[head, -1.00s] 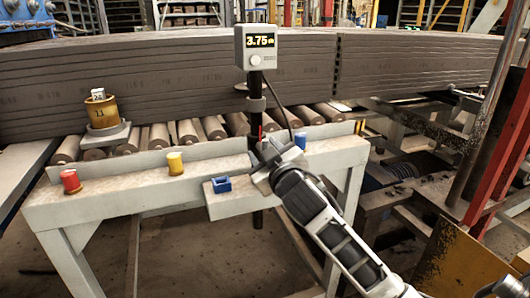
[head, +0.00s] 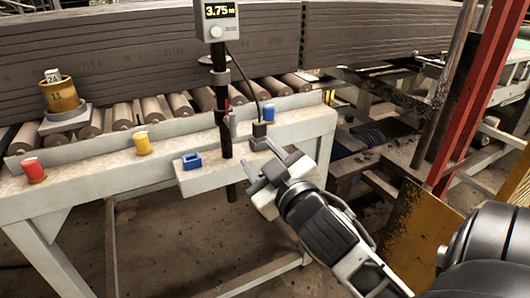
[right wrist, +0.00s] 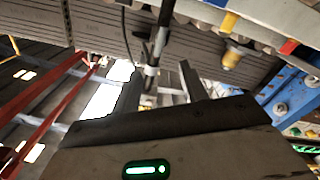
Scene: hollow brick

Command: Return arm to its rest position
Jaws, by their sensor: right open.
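My right gripper (head: 262,160) is open and empty in the head view, its two fingers pointing up and left toward the bench's front edge. It is apart from the black post (head: 220,95), which carries a grey meter box (head: 219,22) reading 3.75. A cable runs from the post down to a small black block (head: 259,131) on the bench, just beyond the fingertips. In the right wrist view the fingers (right wrist: 160,88) stand apart, with the post's lower part and its clamp showing beyond them. My left gripper is not in view.
The bench (head: 95,180) holds a red spool (head: 33,170), a yellow spool (head: 142,143), a blue tray (head: 192,161) and a blue cylinder (head: 269,113). A yellow cup (head: 60,96) stands at the left. Rollers and stacked clay slabs (head: 120,50) lie behind. A red upright (head: 468,100) stands at the right.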

